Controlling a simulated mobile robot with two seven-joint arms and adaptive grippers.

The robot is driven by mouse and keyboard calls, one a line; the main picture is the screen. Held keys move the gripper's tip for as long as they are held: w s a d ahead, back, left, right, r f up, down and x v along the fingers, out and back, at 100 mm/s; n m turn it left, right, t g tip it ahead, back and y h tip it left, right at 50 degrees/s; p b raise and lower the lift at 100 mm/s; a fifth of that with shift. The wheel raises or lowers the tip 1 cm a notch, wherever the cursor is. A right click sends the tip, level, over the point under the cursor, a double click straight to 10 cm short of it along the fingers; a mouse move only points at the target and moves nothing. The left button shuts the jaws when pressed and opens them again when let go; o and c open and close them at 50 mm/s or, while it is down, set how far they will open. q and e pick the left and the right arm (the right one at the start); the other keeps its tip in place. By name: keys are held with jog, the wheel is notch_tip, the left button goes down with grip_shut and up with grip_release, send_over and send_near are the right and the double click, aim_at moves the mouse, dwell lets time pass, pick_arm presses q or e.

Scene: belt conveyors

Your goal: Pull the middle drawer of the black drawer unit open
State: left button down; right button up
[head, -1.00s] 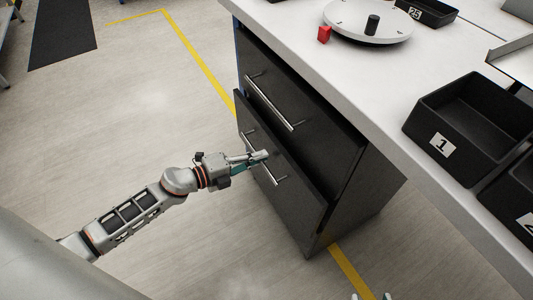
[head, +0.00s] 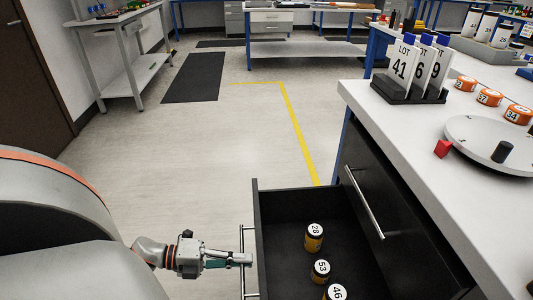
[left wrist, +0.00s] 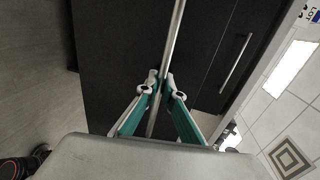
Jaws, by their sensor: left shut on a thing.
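The black drawer unit (head: 400,215) stands under the white worktop on the right in the head view. The drawer (head: 258,208) directly below its top drawer is pulled far out, so its inside shows. Its silver bar handle (head: 243,238) is on the outer face. My left gripper (head: 246,259) is shut on this handle. In the left wrist view the two fingers (left wrist: 163,88) close around the bar (left wrist: 175,38) against the dark drawer front. Several yellow-and-black jars stand in the drawer, with 28 (head: 314,237), 53 (head: 320,271) and 46 (head: 337,293) legible. My right gripper is out of view.
The top drawer, with its own handle (head: 364,203), is closed. The floor left of the drawer is clear.

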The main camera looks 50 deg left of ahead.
pick_arm(q)
jog(key=shift+f+v, duration=0.2)
jog(key=shift+v, duration=0.75)
jog(key=shift+f+v, duration=0.15)
jog(key=shift+v, duration=0.8)
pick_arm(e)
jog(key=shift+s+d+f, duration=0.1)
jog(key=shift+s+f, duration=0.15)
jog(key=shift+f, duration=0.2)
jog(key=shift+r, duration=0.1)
pick_arm(q)
jog(key=c, duration=2.2)
grip_release()
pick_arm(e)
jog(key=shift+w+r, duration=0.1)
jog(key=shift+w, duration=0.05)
pick_arm(q)
jog(key=v, duration=1.2)
